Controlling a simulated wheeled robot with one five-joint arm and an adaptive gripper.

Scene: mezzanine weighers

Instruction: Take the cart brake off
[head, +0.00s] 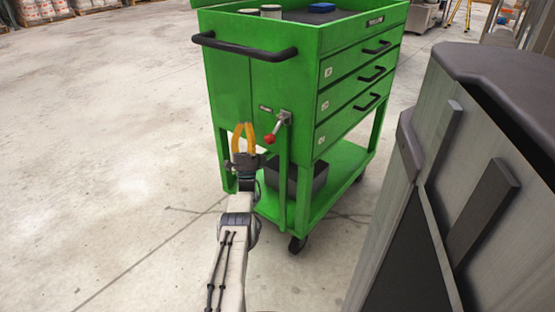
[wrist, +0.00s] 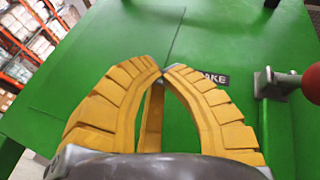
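The green cart (head: 230,85) stands ahead of me, its end panel with a black push handle (head: 245,48) facing me. On that panel is a brake lever with a grey metal mount (head: 285,117) and a red ball knob (head: 269,139), slanting down-left in the head view. In the wrist view the mount (wrist: 268,84) and red knob (wrist: 312,83) are at the right edge, the knob partly cut off. My gripper (head: 245,125) is left of the knob, apart from it. Its yellow fingers (wrist: 164,72) meet at the tips with nothing between them, partly covering the brake label (wrist: 213,79).
A grey cabinet-like unit (head: 480,120) with dark handles stands close on the right. A dark bin (head: 297,177) sits on the cart's lower shelf. Cans (head: 271,11) stand on the cart top. The concrete floor (head: 100,140) on the left is clear.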

